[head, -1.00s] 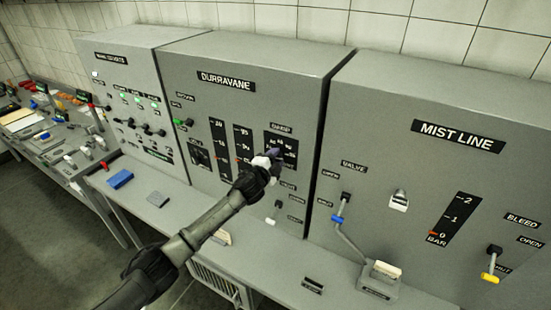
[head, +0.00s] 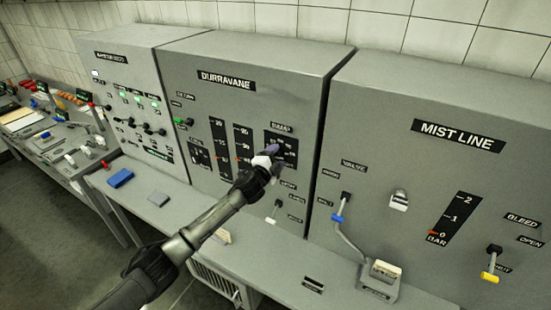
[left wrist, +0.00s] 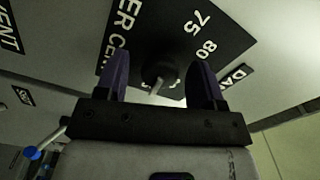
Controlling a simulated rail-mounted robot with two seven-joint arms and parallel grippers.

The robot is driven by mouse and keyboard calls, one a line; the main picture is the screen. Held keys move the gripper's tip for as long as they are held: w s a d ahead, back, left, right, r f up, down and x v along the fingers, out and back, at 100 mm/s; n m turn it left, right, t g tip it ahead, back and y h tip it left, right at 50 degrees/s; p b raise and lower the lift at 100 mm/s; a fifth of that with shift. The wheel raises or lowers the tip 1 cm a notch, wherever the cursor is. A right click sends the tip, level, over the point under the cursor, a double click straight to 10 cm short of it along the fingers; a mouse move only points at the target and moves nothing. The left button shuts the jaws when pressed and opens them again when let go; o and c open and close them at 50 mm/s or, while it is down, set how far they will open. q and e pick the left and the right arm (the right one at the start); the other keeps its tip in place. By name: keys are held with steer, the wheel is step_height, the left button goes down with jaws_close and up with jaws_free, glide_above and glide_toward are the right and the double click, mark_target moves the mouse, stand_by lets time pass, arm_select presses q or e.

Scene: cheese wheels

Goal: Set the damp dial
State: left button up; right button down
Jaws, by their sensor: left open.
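The damp dial is a dark round knob (left wrist: 160,78) on a black plate with white numbers such as 75 and 80. In the head view, its plate (head: 291,157) is at the right side of the Durravane cabinet, under a label. My left gripper (head: 273,154) is in front of this plate and hides the knob there. In the left wrist view, the open purple fingers (left wrist: 160,80) stand on either side of the knob. I cannot tell whether they touch it. My right gripper is in neither view.
The Durravane cabinet (head: 260,58) has vertical gauges left of the dial and a small white-tipped lever (head: 271,220) below it. The Mist Line cabinet (head: 400,95) stands to the right, with a blue-banded lever (head: 338,217). A blue block (head: 120,178) lies on the ledge.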

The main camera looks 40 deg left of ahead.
arm_select(q)
steer(key=s+d+b, duration=0.2)
steer(key=s, duration=1.1)
steer(key=shift+s+d+b, duration=0.15)
steer(key=shift+s+b, duration=0.2)
